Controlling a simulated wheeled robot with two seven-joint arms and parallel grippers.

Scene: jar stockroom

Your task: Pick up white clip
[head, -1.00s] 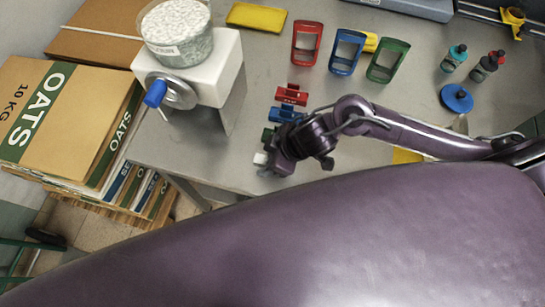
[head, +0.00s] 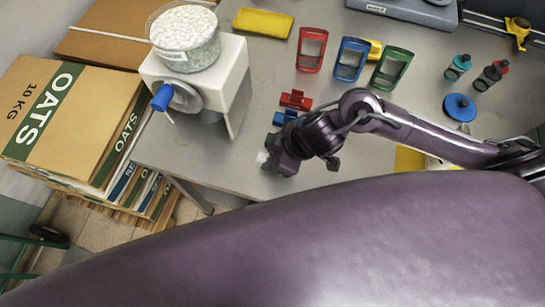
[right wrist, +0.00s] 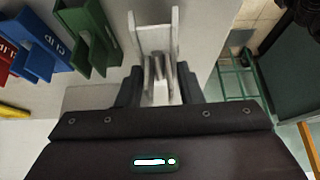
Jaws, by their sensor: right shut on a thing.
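The white clip (right wrist: 157,35) is between the fingers of my right gripper (right wrist: 158,88) in the right wrist view, with its two prongs pointing away from the palm. My right gripper is shut on it. In the head view the white clip (head: 262,157) shows as a small pale piece at the tip of my right gripper (head: 271,160), near the table's front edge. Most of the clip is hidden there by the gripper. I cannot tell whether the clip is clear of the table. My left gripper is not in view.
A green clip (right wrist: 94,40), a blue clip (right wrist: 40,45) and a red clip (right wrist: 9,56) stand in a row beside the gripper. A white dispenser (head: 238,85) with a clear tub stands to the left. Coloured frames and small bottles are farther back on the grey table (head: 215,155).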

